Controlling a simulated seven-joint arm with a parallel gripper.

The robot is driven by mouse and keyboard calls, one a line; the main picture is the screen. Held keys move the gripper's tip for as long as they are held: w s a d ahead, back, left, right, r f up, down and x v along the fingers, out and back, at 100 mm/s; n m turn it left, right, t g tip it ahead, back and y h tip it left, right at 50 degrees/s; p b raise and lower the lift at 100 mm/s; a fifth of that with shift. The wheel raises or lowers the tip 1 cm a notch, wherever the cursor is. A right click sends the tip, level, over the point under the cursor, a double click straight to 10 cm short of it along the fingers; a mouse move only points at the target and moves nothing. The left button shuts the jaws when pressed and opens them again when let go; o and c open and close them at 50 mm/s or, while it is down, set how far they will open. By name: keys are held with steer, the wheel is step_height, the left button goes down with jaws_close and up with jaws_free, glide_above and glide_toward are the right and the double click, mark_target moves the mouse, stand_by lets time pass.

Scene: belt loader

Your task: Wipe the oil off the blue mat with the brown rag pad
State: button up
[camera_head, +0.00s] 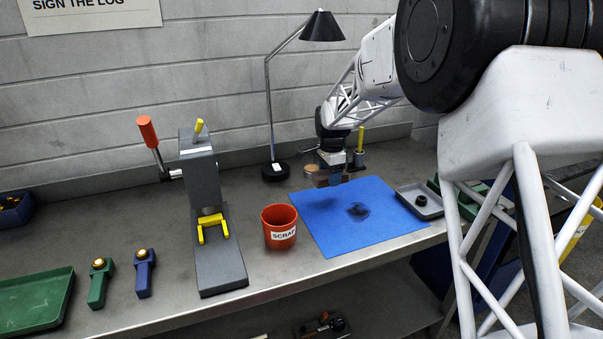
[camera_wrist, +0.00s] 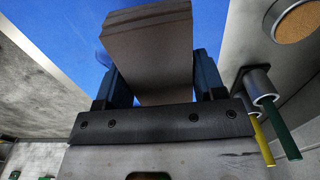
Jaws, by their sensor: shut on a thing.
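The blue mat (camera_head: 334,232) lies flat on the bench, right of the middle. A dark oil patch (camera_head: 358,210) shows on it, near the mat's centre right. My gripper (camera_head: 331,172) is over the mat's far edge. In the wrist view it is shut on the brown rag pad (camera_wrist: 150,45), a block held between the two dark blue fingers. The blue mat also shows beyond the pad in the wrist view (camera_wrist: 58,38). I cannot tell whether the pad touches the mat. The oil is apart from the pad, nearer the bench's front.
A red scrap cup (camera_head: 279,228) stands just left of the mat, and a grey tray (camera_head: 420,201) is at its right. A lamp (camera_head: 275,171) stands behind. A lever press (camera_head: 216,270) is farther left. A holder with yellow and green sticks (camera_wrist: 258,85) is beside my gripper.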

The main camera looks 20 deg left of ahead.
steer(key=w+d, duration=0.3)
steer(key=d, duration=0.8)
steer(key=shift+w+d+f, duration=0.2)
steer(key=shift+d+f, duration=0.05)
steer(key=shift+d, duration=0.15)
steer(key=shift+f, duration=0.2)
